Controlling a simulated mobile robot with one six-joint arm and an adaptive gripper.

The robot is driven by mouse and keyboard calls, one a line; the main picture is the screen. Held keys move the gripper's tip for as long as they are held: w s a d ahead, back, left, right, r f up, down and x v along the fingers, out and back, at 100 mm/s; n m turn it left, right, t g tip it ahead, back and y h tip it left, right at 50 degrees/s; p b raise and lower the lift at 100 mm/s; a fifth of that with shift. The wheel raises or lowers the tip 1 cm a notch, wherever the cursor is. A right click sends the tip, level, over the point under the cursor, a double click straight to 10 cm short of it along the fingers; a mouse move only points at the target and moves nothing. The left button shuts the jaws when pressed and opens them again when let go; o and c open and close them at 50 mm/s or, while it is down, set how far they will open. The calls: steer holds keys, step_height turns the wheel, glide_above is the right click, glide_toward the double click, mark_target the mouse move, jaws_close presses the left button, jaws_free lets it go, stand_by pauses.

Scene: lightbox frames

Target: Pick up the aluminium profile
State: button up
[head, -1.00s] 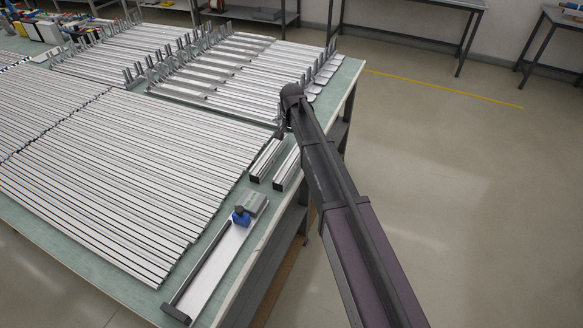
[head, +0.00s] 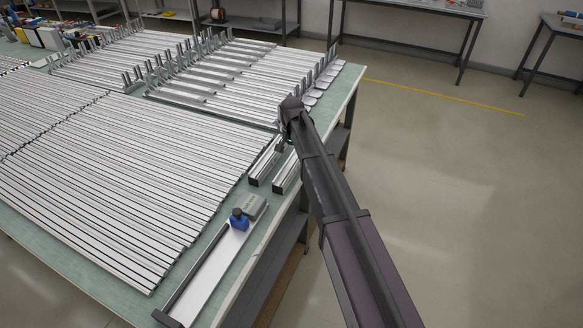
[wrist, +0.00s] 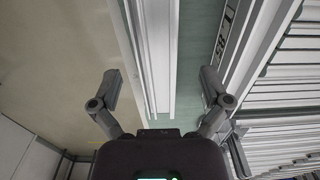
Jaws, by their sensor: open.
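Two short aluminium profiles lie side by side near the table's right edge in the head view, a left one (head: 263,165) and a right one (head: 285,177). In the wrist view, one silver profile (wrist: 156,60) runs lengthwise between the two fingers of my gripper (wrist: 160,92). The fingers are spread wide and stand apart from it on both sides. A second profile (wrist: 236,38) lies to its right, outside the fingers. In the head view my gripper (head: 281,148) is small, partly hidden by my arm, over the far part of the profiles. Its height above them is hard to tell.
Long profiles (head: 110,170) cover most of the green table (head: 257,235). Upright brackets (head: 325,68) stand on the profiles behind. Floor lies open right of the table.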

mark_target(292, 161)
steer(key=f+b, duration=0.1)
steer(key=s+f+b, duration=0.1)
steer(key=f+b, duration=0.1)
steer(key=shift+f, duration=0.1)
steer(key=shift+f+b, duration=1.05)
steer(key=shift+b, duration=0.05)
jaws_close()
steer(key=shift+w+r, duration=0.1)
steer(key=shift+r, duration=0.05)
stand_by(0.4)
step_height(292, 161, up, 10)
steer(key=p, duration=1)
stand_by(0.7)
